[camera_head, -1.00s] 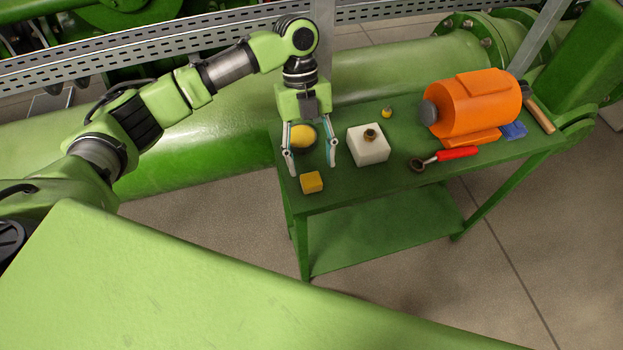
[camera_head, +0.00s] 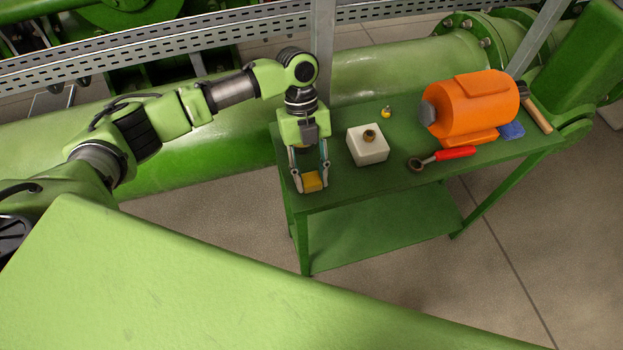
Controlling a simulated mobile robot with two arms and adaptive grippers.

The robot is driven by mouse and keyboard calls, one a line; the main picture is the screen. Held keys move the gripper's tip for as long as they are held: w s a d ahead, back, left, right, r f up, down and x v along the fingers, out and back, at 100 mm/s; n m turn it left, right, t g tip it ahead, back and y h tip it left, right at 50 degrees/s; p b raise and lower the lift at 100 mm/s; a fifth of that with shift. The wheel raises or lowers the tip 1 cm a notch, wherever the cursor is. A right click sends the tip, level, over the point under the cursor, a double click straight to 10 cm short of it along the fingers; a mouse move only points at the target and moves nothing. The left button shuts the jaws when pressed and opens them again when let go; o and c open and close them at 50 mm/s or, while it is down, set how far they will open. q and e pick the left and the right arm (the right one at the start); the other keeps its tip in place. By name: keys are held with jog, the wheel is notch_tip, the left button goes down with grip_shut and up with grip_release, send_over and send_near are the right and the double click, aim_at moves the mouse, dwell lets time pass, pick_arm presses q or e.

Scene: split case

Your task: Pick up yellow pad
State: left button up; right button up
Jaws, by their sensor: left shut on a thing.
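The yellow pad (camera_head: 313,181) is a small yellow block at the near left end of the green table (camera_head: 345,190). My left gripper (camera_head: 312,184) points down over that end of the table, with one finger on each side of the pad. It is shut on the pad. I cannot tell whether the pad still touches the table top. A round yellow and dark thing behind the pad is mostly hidden by my gripper. My right gripper is not in view.
A white block (camera_head: 367,150) with a brass fitting on top stands right of the gripper. Further right are a red-handled wrench (camera_head: 455,154), an orange motor (camera_head: 472,108), a blue piece (camera_head: 512,130) and a hammer (camera_head: 537,112). A small yellow thing (camera_head: 386,112) lies behind.

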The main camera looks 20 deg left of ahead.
pick_arm(q)
jog(key=shift+r, duration=0.1)
jog(key=shift+r+b, duration=0.3)
jog(key=shift+r, duration=0.25)
jog(key=w+d+r+b, duration=0.3)
jog(key=w+d+r, duration=0.2)
jog(key=d+r, duration=0.6)
jog(key=shift+d+r, duration=0.35)
jog(key=shift+d, duration=0.75)
jog(key=shift+w, duration=0.1)
jog(key=o, duration=0.3)
jog(key=c, duration=0.4)
jog(key=shift+a, duration=0.15)
